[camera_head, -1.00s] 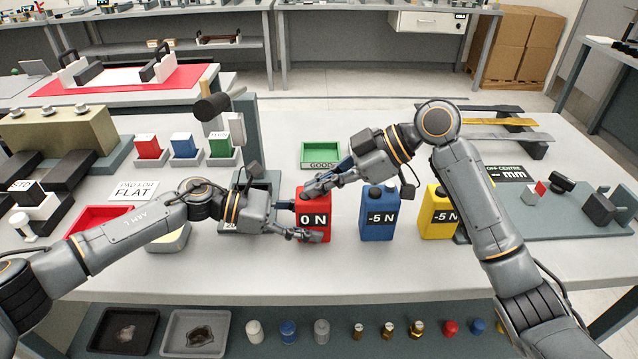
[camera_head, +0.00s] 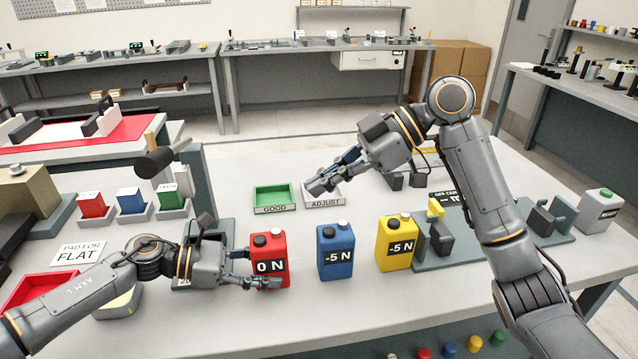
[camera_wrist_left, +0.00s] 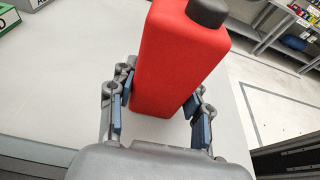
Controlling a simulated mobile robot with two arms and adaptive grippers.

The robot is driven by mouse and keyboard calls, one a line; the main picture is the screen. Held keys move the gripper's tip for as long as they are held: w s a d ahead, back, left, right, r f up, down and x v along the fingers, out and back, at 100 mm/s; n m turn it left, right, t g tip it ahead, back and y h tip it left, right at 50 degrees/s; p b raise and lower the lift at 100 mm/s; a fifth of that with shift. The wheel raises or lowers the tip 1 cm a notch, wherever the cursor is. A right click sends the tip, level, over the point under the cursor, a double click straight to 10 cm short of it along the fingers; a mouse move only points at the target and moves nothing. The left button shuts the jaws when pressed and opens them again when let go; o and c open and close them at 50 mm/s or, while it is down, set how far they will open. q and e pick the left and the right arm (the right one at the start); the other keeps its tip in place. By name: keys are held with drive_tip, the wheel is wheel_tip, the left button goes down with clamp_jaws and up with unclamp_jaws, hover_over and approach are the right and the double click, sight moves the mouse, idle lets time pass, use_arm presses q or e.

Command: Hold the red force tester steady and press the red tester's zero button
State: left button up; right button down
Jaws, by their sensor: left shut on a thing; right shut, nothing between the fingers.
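The red force tester (camera_head: 269,254) stands upright on the table, its display reading "0 N". It has a dark button and a light button on top; no label tells which is the zero button. My left gripper (camera_head: 256,268) is shut around the tester's lower body from the left. The left wrist view shows the red tester (camera_wrist_left: 178,55) between the blue finger pads. My right gripper (camera_head: 318,186) is shut and empty, in the air behind and right of the tester, clear of it, near the tray marked ADJUST.
A blue tester (camera_head: 336,252) and a yellow tester (camera_head: 396,243), both reading "-5 N", stand right of the red one. A green GOOD tray (camera_head: 273,197) and a grey ADJUST tray (camera_head: 325,203) lie behind. Small red, blue and green blocks stand at the left.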

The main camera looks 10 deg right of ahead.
use_arm(q)
drive_tip(key=o, duration=0.9)
drive_tip(key=shift+w, duration=0.1)
drive_tip(key=shift+o, duration=0.2)
